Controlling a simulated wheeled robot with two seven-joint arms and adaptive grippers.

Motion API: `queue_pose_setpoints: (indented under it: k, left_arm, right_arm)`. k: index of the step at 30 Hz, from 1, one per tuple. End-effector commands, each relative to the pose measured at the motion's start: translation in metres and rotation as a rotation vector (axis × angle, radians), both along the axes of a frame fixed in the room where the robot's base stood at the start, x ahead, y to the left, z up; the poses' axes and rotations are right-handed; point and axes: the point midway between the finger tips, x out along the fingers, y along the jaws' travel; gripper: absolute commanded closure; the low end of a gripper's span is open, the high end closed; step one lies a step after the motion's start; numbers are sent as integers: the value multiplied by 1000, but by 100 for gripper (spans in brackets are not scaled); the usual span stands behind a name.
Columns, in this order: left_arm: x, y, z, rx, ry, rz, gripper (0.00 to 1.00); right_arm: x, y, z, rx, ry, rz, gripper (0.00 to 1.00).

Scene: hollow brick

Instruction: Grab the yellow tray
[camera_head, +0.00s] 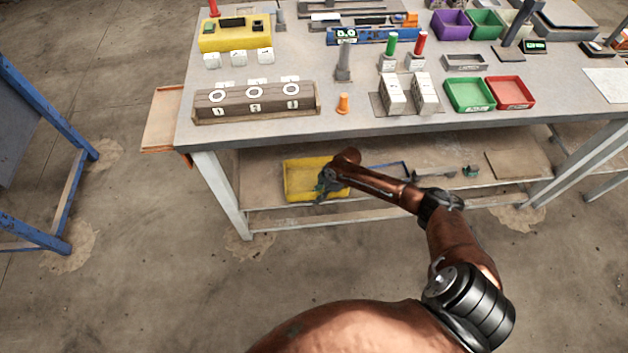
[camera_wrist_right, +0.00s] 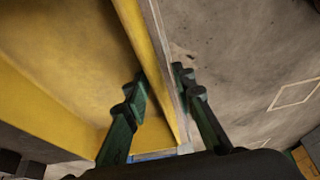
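The yellow tray (camera_head: 304,178) lies on the lower shelf of the workbench, at its left part near the front edge. My right gripper (camera_head: 320,190) is at the tray's right front part. In the right wrist view the tray (camera_wrist_right: 60,60) fills the left, with its raised wall running between my right gripper's fingers (camera_wrist_right: 159,74). One finger is on the inner side of the wall, the other on the outer side, above the floor. The fingers stand apart. Whether they touch the wall is unclear. My left gripper is out of view.
The lower shelf (camera_head: 270,172) lies under the tabletop (camera_head: 330,120), between table legs (camera_head: 219,192). A blue-edged item (camera_head: 388,168) is right of the tray. Bins, blocks and a long brown box (camera_head: 256,98) stand on the tabletop. Floor in front is clear.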

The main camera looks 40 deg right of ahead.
Motion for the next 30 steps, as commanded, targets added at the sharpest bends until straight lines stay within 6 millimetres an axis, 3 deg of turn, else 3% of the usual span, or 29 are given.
queue_pose_setpoints:
  k: [8,18,30]
  left_arm:
    - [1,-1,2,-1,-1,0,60]
    - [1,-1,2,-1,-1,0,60]
    - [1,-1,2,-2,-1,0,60]
  right_arm:
    - [1,0,0,0,-1,0,76]
    - [0,0,-1,0,0,0,100]
    - [0,0,-1,0,0,-1,100]
